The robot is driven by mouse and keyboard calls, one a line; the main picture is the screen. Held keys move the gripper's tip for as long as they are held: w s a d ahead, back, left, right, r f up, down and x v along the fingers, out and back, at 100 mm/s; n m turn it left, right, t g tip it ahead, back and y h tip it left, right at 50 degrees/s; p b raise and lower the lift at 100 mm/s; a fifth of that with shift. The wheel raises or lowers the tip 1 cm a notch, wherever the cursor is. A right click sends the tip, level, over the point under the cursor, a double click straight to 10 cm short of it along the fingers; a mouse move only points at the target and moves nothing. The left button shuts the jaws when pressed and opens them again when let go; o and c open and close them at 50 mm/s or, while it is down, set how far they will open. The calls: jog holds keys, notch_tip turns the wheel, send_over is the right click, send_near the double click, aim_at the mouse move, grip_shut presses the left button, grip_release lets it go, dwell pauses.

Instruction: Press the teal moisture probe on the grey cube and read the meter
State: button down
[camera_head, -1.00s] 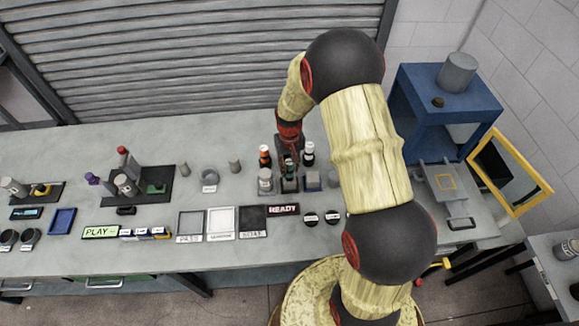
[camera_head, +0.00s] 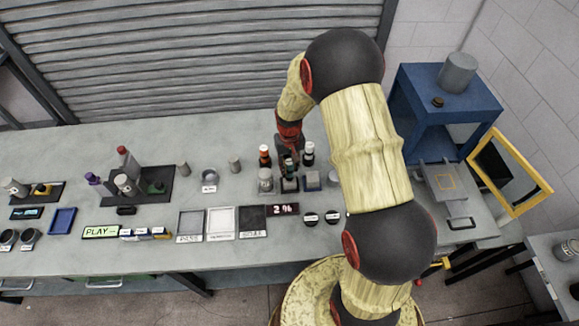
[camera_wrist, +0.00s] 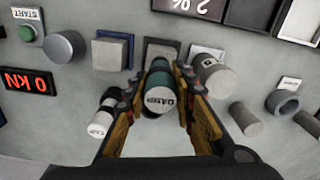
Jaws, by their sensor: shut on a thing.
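My gripper (camera_wrist: 157,108) is shut on the teal moisture probe (camera_wrist: 157,78), a dark teal cylinder with a white label. The probe stands over the middle cube, a grey one (camera_wrist: 162,45), which its lower end partly hides; it looks to be touching the cube, but the contact itself is hidden. In the head view my gripper (camera_head: 289,158) is above the middle of the cube row and mostly hides the probe. The meter (camera_head: 283,209) is a dark display with light characters that seem to read 2 %. It also shows upside down in the wrist view (camera_wrist: 195,8).
A black-and-white cylinder (camera_wrist: 103,115) is beside my finger. A red 0 kN display (camera_wrist: 28,81) and green START button (camera_wrist: 27,33) lie further left.

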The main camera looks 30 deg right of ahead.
jog(key=shift+r+p, duration=2.1)
jog(key=shift+r, duration=1.4)
